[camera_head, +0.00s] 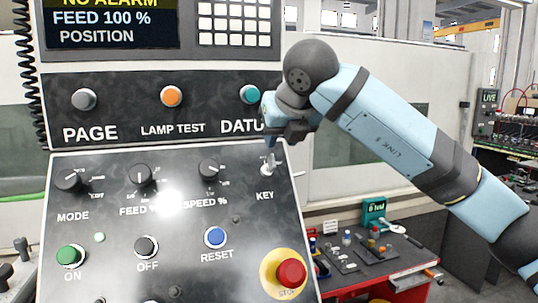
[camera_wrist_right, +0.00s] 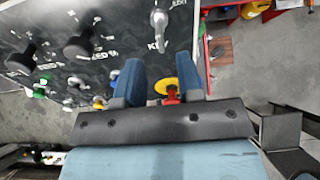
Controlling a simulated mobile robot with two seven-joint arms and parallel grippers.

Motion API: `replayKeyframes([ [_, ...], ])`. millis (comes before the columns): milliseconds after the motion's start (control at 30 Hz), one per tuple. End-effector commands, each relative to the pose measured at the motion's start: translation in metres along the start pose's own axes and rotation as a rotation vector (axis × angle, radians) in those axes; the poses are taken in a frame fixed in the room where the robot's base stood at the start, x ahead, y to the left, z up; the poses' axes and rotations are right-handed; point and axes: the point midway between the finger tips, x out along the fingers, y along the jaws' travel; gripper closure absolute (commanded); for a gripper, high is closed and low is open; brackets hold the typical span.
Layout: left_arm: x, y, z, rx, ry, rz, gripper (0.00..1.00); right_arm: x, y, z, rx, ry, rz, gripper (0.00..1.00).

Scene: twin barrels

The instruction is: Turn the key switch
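The key switch (camera_head: 267,169) is a small silver key on the upper right of the lower sloping black panel, with the label KEY below it. It also shows in the right wrist view (camera_wrist_right: 158,22), ahead of the fingertips and roughly in line with the gap between them. My right gripper (camera_head: 272,132) is just above the key in the head view. In the right wrist view its two blue fingers (camera_wrist_right: 160,70) are apart with nothing held between them. The key looks clear of the fingers. My left gripper is not in view.
The panel holds black MODE (camera_head: 68,178), FEED (camera_head: 140,175) and SPEED (camera_head: 209,170) knobs, a blue RESET button (camera_head: 215,237) and a red stop button (camera_head: 291,273) on yellow. An upper panel carries an orange lamp button (camera_head: 171,96). A red workbench (camera_head: 410,246) stands to the right.

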Motion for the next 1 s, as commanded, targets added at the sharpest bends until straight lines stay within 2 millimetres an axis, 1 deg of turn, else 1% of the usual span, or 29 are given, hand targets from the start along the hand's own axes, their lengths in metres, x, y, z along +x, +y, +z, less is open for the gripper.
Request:
replayKeyframes([
  [33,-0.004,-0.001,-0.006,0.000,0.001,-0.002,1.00,0.011,0.001,0.001,-0.001,0.006,0.002,0.66],
  [200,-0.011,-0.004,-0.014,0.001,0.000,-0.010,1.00,0.046,0.001,0.002,0.000,0.004,0.003,0.66],
  [300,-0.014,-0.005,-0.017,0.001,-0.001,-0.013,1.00,0.063,0.001,0.001,-0.001,0.003,0.002,0.66],
  [400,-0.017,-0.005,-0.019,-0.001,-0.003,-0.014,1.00,0.077,0.001,0.001,0.000,0.003,0.003,0.66],
  [600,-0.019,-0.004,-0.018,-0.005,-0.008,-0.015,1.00,0.089,0.001,0.000,-0.001,0.001,0.003,0.66],
  [867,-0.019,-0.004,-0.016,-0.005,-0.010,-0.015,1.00,0.090,0.001,-0.001,-0.002,0.000,0.003,0.66],
  [900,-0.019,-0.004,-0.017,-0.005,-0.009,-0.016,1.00,0.090,0.001,-0.001,-0.002,0.000,0.003,0.75],
  [967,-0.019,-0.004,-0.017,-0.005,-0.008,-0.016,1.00,0.090,0.001,-0.001,-0.002,0.000,0.003,0.89],
  [1000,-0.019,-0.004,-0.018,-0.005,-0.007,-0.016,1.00,0.090,0.001,-0.001,-0.001,0.001,0.003,0.98],
])
